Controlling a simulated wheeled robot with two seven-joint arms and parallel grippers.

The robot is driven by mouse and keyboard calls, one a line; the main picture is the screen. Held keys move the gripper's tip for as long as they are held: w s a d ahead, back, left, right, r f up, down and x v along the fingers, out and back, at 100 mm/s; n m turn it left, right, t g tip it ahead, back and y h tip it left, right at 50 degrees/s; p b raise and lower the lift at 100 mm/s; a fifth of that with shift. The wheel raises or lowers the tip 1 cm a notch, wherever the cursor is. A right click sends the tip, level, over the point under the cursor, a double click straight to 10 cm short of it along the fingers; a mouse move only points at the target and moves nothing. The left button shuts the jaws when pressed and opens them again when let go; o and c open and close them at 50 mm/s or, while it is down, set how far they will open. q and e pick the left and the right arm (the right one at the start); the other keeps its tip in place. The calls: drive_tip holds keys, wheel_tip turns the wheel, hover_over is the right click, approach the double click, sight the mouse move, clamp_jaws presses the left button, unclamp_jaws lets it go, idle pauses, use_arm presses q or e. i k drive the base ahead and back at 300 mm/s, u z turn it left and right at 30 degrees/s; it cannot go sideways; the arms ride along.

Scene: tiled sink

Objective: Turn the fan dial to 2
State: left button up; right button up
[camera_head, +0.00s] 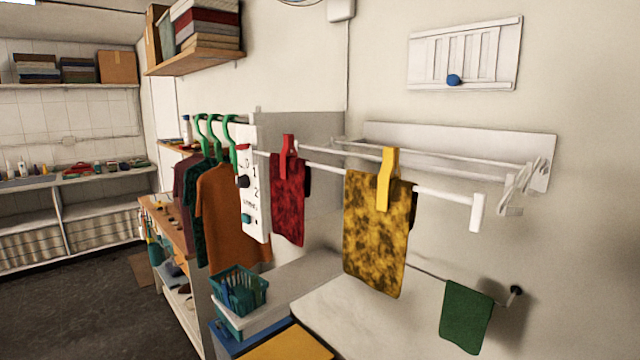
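A white control panel (256,212) stands upright at the end of the clothes rail, left of the picture's middle. It carries the marks 0, 1 and 2 in a column. A dark dial (243,181) sits on the panel beside these marks. The dial is small in the picture, and I cannot tell which mark it points to. A teal knob (247,218) sits lower on the same panel, by small lettering that I cannot read. Neither of my grippers shows in the head view.
Shirts on green hangers (232,140) hang close left of the panel. A red cloth (289,200) and a yellow cloth (375,240) hang from the wall rack (440,192) to its right. A teal basket (240,290) stands below. Open floor (80,300) lies at the left.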

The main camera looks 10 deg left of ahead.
sight(242, 181)
drive_tip(key=u, duration=0.5)
drive_tip(key=i, duration=0.95)
drive_tip(key=z, duration=0.3)
